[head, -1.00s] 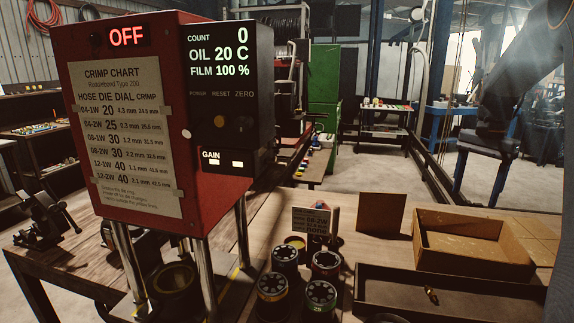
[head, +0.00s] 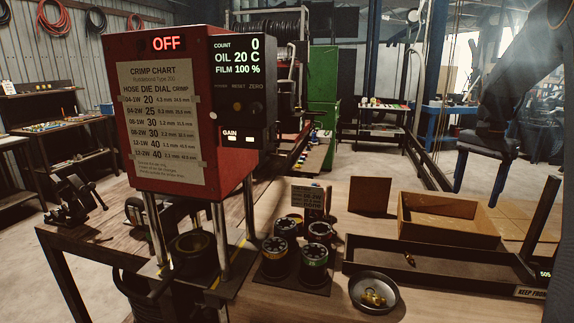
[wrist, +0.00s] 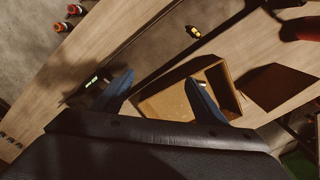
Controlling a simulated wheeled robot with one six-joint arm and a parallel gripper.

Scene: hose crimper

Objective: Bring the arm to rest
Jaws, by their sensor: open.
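My arm shows dark and blurred at the upper right of the head view. My gripper (wrist: 160,92) shows in the wrist view, its two blue fingers spread apart with nothing between them. It hangs above the workbench, with an open cardboard box (wrist: 172,98) below and between the fingers. The box also stands at the right of the bench in the head view (head: 402,222). The fingertips do not show clearly in the head view.
A red crimper (head: 130,95) reading OFF stands at the left. Several dies (head: 315,258) sit right of it. A metal bowl (head: 356,298) holds brass-coloured fittings. A black tray (head: 380,266) holds one small fitting. A brown panel (head: 369,193) stands behind.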

